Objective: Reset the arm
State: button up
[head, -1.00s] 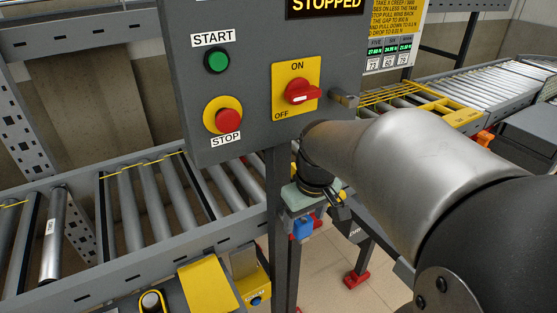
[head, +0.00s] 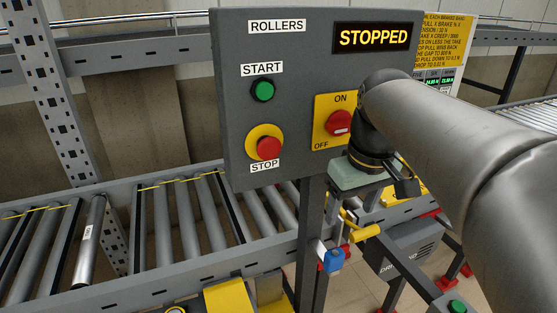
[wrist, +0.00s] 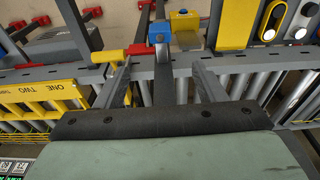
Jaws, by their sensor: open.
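My arm comes in from the right in the head view, with its wrist in front of the control panel's right edge. My gripper (head: 358,212) hangs below the wrist, beside the lower right corner of the grey control panel (head: 235,110). In the wrist view, my gripper (wrist: 162,70) has its two fingers spread wide apart, with nothing held between them. A grey post with a blue block (wrist: 158,32) shows between and beyond the fingers. The fingertips are small and partly hard to make out in the head view.
The panel carries a green START button (head: 262,89), a red STOP button (head: 268,147), a red ON/OFF switch (head: 339,123) and a display (head: 373,38) reading STOPPED. A roller conveyor (head: 165,295) runs below. A yellow handle (head: 364,233) and blue block (head: 333,259) are close beneath the gripper.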

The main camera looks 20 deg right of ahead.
jog(key=s+a+f, duration=0.3)
jog(key=a+f, duration=0.2)
jog(key=f, duration=0.4)
jog(key=s+a+f+g, duration=0.1)
jog(key=s+a+f, duration=0.3)
jog(key=f, duration=0.5)
jog(key=shift+a+m, duration=0.4)
jog(key=shift+a, duration=0.7)
